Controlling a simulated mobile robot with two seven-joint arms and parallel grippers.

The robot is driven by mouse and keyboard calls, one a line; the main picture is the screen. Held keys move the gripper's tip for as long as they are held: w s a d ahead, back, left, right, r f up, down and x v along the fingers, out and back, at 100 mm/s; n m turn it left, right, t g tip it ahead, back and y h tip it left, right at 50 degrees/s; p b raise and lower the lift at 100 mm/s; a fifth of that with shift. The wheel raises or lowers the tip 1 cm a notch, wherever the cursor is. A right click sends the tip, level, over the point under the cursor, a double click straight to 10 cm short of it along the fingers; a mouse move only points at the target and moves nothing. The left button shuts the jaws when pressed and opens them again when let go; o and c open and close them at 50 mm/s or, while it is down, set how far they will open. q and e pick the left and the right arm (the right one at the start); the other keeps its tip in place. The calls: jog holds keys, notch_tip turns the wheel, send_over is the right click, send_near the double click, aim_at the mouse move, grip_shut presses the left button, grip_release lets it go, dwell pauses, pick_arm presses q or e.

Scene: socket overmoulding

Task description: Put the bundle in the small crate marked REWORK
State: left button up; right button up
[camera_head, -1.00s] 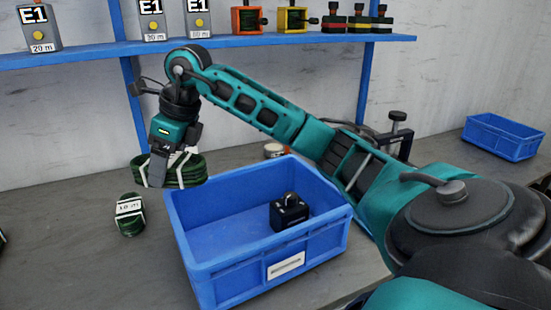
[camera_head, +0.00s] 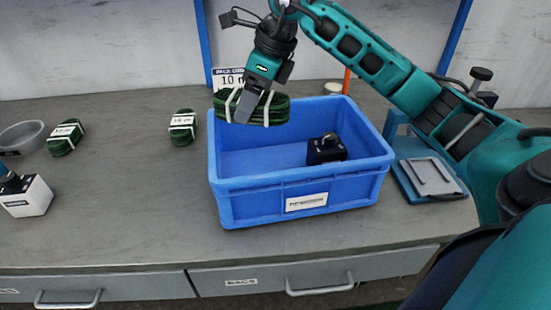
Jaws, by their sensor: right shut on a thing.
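My right gripper (camera_head: 246,106) is shut on a green coiled bundle (camera_head: 276,109) with white ties. It holds the bundle at the back left of a blue crate (camera_head: 262,182), in front of part of its rim. A black block (camera_head: 325,149) lies inside this crate at the right. The label on its front is too small to read, so I cannot tell whether it says REWORK. No second blue crate is in view now. My left gripper cannot be made out.
Two more green bundles lie left of the crate, one near (camera_head: 182,127) and one farther left (camera_head: 65,137). A grey bowl (camera_head: 22,137) and a white box (camera_head: 27,197) are at the left edge. A blue-framed device (camera_head: 430,178) stands right of the crate. The front middle worktop is clear.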

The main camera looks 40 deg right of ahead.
notch_tip(320, 180, down, 14)
jog(key=shift+r+b, duration=0.25)
jog(key=shift+b, duration=0.5)
notch_tip(320, 180, down, 3)
jog(key=shift+f, duration=0.2)
jog(key=shift+f+b, duration=0.3)
jog(key=shift+f, duration=0.05)
pick_arm(q)
jog(key=shift+w+d+f, duration=0.15)
jog(key=shift+w+d, duration=0.25)
jog(key=shift+d, duration=0.15)
pick_arm(e)
jog(key=shift+f, duration=0.15)
jog(key=o, duration=1.1)
pick_arm(q)
jog(key=shift+s+f, duration=0.15)
jog(key=shift+f, duration=0.15)
